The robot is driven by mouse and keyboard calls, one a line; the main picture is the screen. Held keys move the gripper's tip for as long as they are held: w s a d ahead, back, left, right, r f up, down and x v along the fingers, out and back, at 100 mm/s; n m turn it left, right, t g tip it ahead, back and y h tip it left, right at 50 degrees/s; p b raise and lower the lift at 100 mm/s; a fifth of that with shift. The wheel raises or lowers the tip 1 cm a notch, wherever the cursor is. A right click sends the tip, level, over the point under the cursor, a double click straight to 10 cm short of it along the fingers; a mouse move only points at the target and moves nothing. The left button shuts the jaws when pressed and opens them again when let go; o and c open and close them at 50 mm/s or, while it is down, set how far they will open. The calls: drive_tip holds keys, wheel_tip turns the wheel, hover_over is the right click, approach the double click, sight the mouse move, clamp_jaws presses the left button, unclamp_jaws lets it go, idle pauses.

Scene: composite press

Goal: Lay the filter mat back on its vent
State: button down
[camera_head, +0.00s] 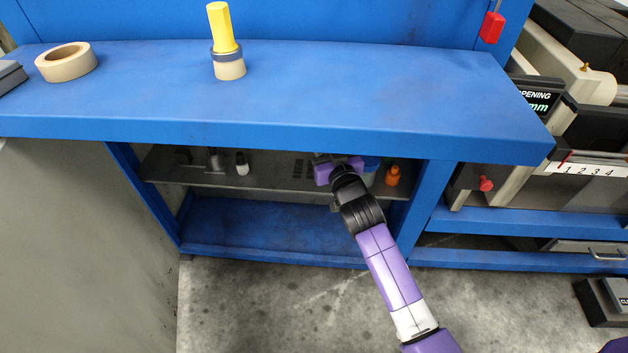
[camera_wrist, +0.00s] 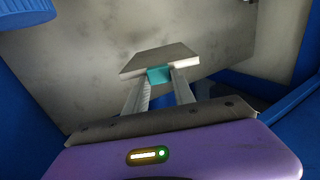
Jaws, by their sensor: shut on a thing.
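My gripper (camera_wrist: 158,82) is shut on a teal tab on the near edge of a flat grey slab with a pale edge, which looks like the filter mat (camera_wrist: 155,58). The slab sticks out beyond my fingertips, and I cannot tell whether it touches a surface. In the head view my gripper (camera_head: 338,168) is over the shelf under the blue bench, and the mat is mostly hidden there by the bench edge and gripper. Dark slots, probably the vent (camera_head: 305,168), show on the shelf just left of my gripper.
The shelf (camera_head: 270,182) also holds an orange bottle (camera_head: 392,177) on the right and a small black-and-white bottle (camera_head: 242,164) on the left. The bench top (camera_head: 340,85) overhangs it closely. A tape roll (camera_head: 66,62) and a yellow-handled tool (camera_head: 222,30) stand on top.

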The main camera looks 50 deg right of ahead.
sight(322, 190)
wheel_tip(322, 190, down, 20)
drive_tip(key=b, duration=1.4)
drive_tip(key=shift+r+b, duration=0.25)
drive_tip(key=shift+b, duration=0.05)
drive_tip(key=shift+f, duration=0.1)
drive_tip(key=c, duration=1.1)
unclamp_jaws()
drive_tip(key=shift+o, duration=0.2)
drive_tip(key=v, duration=1.2)
drive_tip(key=s+a+n+y, duration=0.4)
drive_tip(key=s+a+y, duration=0.2)
drive_tip(key=s+a, duration=1.25)
drive_tip(key=s+a+r+n+g+y, duration=0.1)
drive_tip(key=s+a+r+y, duration=0.1)
drive_tip(key=s+r, duration=0.4)
drive_tip(key=shift+s+a+r+n+y, duration=0.2)
drive_tip(key=shift+s+a+n+y, duration=0.2)
drive_tip(key=shift+s+a, duration=0.5)
